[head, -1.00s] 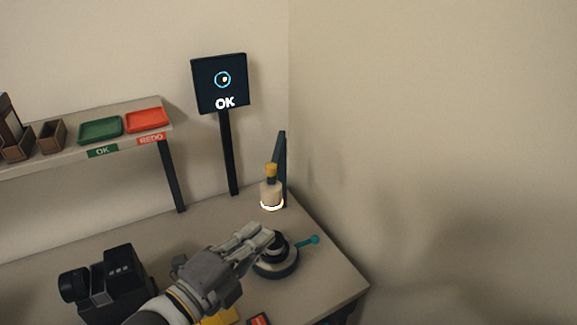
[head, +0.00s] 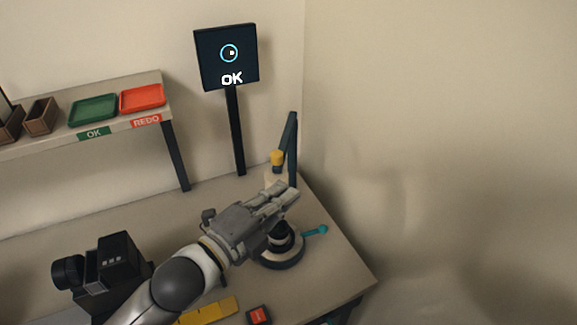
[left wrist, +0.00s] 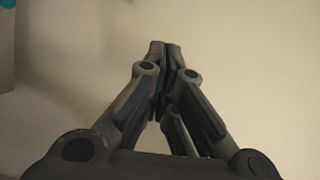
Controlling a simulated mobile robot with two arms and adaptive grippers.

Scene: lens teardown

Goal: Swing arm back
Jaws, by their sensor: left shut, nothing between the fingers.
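A dark upright post (head: 292,150) stands at the bench's right corner in the head view. A yellow-topped cream unit (head: 277,157) is beside it, its lower part hidden by my left gripper. I cannot tell how the two are joined. My left gripper (head: 290,195) is shut and empty, its fingertips in front of the unit; contact cannot be told. Its shut fingertips (left wrist: 165,48) show against a plain wall in the left wrist view. Below it, a black lens part (head: 280,238) sits on a round base (head: 281,257) with a teal-ended lever (head: 318,230). My right gripper is out of view.
A screen (head: 226,57) reading OK stands behind. A shelf at left holds a green tray (head: 93,109) and a red tray (head: 142,97). A black device (head: 112,265) and a yellow strip (head: 210,310) are on the bench. The wall is close at right.

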